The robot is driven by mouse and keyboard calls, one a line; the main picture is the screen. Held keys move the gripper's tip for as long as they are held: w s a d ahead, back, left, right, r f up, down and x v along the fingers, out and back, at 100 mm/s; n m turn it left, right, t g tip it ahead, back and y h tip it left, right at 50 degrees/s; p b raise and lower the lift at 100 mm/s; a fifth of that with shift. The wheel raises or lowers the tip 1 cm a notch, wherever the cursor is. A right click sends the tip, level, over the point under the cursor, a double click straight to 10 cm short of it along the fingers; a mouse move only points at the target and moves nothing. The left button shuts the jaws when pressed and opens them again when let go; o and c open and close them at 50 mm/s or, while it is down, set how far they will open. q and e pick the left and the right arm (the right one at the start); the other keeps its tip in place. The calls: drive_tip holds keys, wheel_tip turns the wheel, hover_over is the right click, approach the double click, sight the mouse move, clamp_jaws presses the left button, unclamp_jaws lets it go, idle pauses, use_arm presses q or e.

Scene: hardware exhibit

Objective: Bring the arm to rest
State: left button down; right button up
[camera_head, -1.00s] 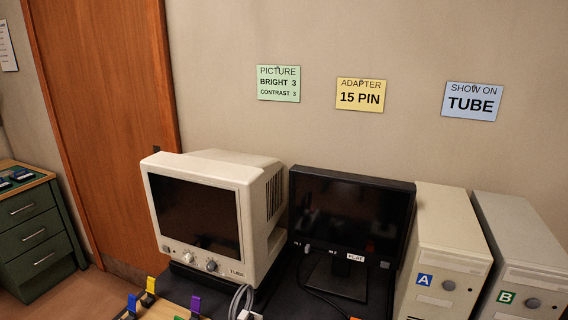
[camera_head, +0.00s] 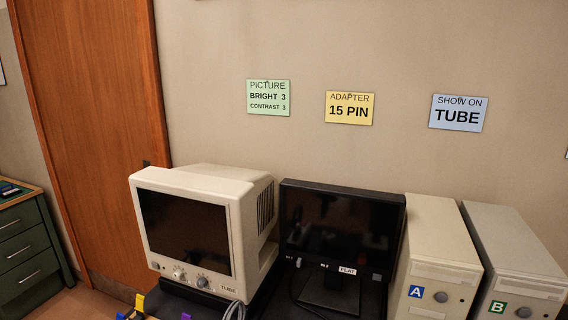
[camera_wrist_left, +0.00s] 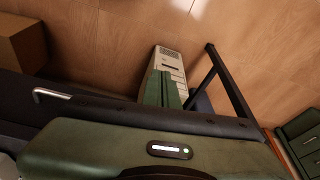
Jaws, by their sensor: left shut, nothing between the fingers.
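In the left wrist view, my left gripper (camera_wrist_left: 163,76) shows as two green fingers side by side, shut and empty. It is above a wooden floor, with a pale slotted object (camera_wrist_left: 168,62) behind the fingertips. I cannot tell how far apart they are. Neither arm shows in the head view, and my right gripper is in no view.
In the head view, a beige tube monitor (camera_head: 245,225), a black flat monitor (camera_head: 340,195), tower A (camera_head: 430,235) and tower B (camera_head: 510,240) stand together. A green drawer cabinet (camera_head: 30,250) stands left. In the wrist view are a dark bar (camera_wrist_left: 228,80) and a brown box (camera_wrist_left: 20,45).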

use_arm(q)
drive_tip(key=s+a+f+g, duration=0.1)
drive_tip(key=s+f, duration=0.4)
drive_tip(key=f, duration=0.9)
drive_tip(key=s+f+g, duration=0.1)
drive_tip(key=s+f, duration=0.4)
drive_tip(key=f, duration=0.9)
drive_tip(key=s+a+f, duration=0.2)
drive_tip(key=s+f, duration=0.4)
drive_tip(key=s, duration=0.4)
drive_tip(key=shift+a, duration=0.1)
